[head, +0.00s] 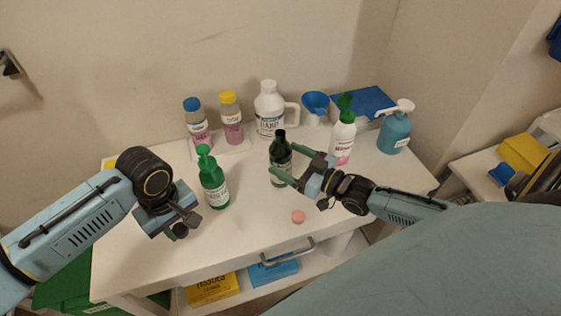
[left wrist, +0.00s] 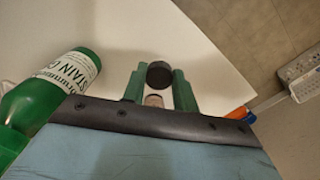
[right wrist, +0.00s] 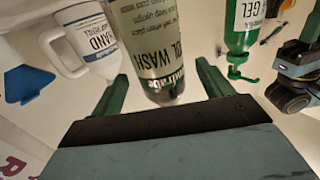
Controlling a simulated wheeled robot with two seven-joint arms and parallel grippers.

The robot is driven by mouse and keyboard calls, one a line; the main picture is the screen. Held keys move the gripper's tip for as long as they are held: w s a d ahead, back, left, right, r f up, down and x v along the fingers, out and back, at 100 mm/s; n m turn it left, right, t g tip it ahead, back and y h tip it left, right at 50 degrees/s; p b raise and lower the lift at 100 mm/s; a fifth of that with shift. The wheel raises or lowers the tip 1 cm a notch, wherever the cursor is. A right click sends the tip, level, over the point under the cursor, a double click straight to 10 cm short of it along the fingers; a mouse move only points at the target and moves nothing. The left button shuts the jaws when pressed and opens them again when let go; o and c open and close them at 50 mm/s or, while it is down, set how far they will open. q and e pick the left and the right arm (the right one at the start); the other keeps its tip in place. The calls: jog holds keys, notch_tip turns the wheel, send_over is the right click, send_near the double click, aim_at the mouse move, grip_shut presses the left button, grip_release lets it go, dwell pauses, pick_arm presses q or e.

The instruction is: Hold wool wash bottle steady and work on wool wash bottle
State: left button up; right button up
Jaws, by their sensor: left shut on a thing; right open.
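The wool wash bottle (head: 281,165) is dark green with a pale label and stands upright on the white table. In the right wrist view the bottle (right wrist: 155,40) is upside down, between the fingers. My right gripper (head: 290,163) is open, with its green fingers (right wrist: 162,75) around the bottle's sides; I cannot tell whether they touch it. My left gripper (head: 181,229) is at the table's front left, apart from the bottle. In the left wrist view its fingers (left wrist: 158,84) are shut on a small black round piece (left wrist: 159,74) that looks like a cap.
A green stain bottle (head: 215,185) stands between my grippers. Behind are capped bottles (head: 231,122), a white jug (head: 268,112), a blue funnel (head: 315,103), a white-pink bottle (head: 342,140) and a teal pump bottle (head: 395,132). A pink disc (head: 298,216) lies in front.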

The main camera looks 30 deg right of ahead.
aim_at(275, 152)
pick_arm(q)
jog(key=shift+f, duration=0.25)
pick_arm(e)
jog(key=shift+x, duration=2.4)
